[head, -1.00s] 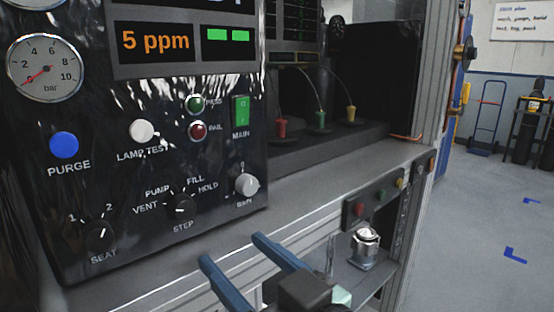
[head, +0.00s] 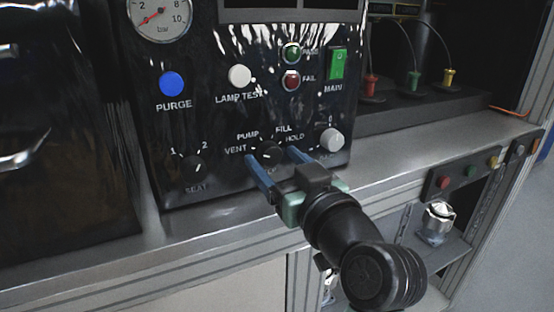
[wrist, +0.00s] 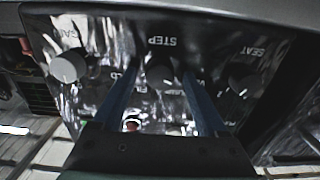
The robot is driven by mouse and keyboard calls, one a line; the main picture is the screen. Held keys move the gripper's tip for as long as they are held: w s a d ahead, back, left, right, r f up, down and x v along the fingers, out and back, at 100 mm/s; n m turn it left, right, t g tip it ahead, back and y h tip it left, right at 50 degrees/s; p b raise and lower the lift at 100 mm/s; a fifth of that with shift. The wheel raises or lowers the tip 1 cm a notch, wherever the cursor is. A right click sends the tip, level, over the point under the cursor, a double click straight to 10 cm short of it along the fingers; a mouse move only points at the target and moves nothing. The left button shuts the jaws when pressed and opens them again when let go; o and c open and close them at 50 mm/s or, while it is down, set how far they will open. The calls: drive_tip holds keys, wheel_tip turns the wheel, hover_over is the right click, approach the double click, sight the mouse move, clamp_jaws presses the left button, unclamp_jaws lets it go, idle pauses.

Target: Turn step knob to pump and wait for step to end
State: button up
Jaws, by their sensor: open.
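The step knob (head: 268,151) is a small black dial low on the glossy black panel (head: 215,120), with VENT, PUMP, FILL and HOLD marked around it. A pale mark shows on it, but I cannot tell surely which label it points to. My gripper (head: 267,156) is open, its two blue fingers reaching to the panel on either side of the knob; contact cannot be told. In the wrist view, turned upside down, the step knob (wrist: 162,76) shows between the open fingers of my gripper (wrist: 160,84). The STEP label is mostly hidden in the head view.
The seat knob (head: 193,168) is to the left and a pale grey knob (head: 332,140) close to the right. Above are the blue purge button (head: 171,83), white lamp test button (head: 239,75) and green main switch (head: 337,64). A metal ledge (head: 220,222) runs below the panel.

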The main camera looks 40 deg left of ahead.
clamp_jaws()
idle(0.5)
drive_tip(key=shift+m+p, duration=0.4)
drive_tip(key=m+p, duration=0.4)
drive_tip(key=shift+r, duration=0.15)
drive_tip(key=shift+m+p, duration=1.5)
drive_tip(key=shift+m, duration=0.5)
drive_tip(key=shift+f, duration=0.2)
unclamp_jaws()
